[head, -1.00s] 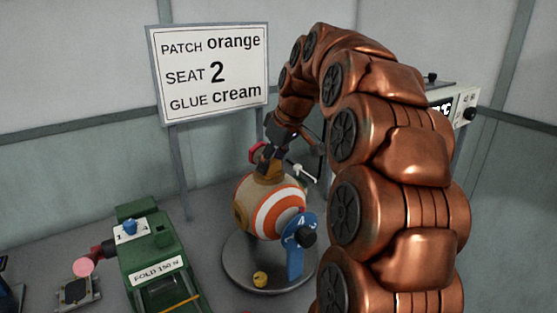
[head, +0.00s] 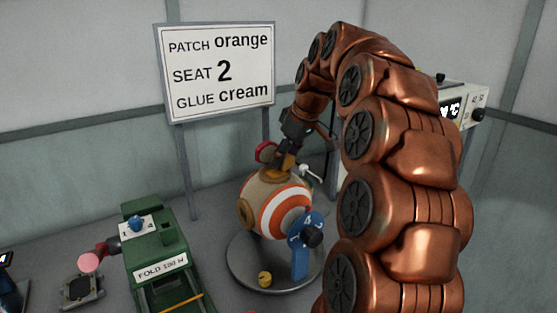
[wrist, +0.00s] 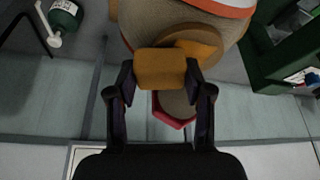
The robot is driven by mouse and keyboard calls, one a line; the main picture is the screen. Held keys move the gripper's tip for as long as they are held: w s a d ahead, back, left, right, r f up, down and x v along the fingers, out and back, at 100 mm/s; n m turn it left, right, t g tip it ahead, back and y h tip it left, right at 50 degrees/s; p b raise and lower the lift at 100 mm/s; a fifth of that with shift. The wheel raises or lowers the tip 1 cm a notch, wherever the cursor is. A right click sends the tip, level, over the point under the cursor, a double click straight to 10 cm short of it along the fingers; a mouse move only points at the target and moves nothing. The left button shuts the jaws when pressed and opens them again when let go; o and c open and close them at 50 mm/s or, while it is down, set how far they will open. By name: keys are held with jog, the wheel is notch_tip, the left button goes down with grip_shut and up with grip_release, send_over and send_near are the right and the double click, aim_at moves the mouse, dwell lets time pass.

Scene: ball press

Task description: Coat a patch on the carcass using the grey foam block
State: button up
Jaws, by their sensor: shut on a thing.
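The carcass (head: 262,187) is a tan ball with orange and white stripes on a round grey turntable (head: 240,275). A brown-orange round seat shows on its left side, and another on its top. In the wrist view the carcass (wrist: 155,20) fills the top, with an orange-tan disc (wrist: 205,50) on it. My gripper (head: 287,160) is over the top of the carcass. In the wrist view, my gripper (wrist: 160,82) is shut on an orange-tan block (wrist: 160,68), not visibly grey. The block overlaps the disc's edge; I cannot tell whether they touch.
A sign (head: 219,72) reads patch orange, seat 2, glue cream. A green press (head: 160,268) stands left of the turntable, with a blue clamp-like part (head: 300,262) at the turntable's front. A red-rimmed item (wrist: 172,108) lies behind the carcass. A green bottle (wrist: 64,14) is nearby.

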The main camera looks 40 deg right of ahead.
jog(key=shift+d, duration=0.15)
jog(key=shift+r+p, duration=1.3)
jog(key=shift+r, duration=1.6)
jog(key=shift+r, duration=0.15)
jog(key=shift+r+p, duration=0.8)
jog(key=shift+r, duration=0.65)
jog(key=shift+f, duration=0.1)
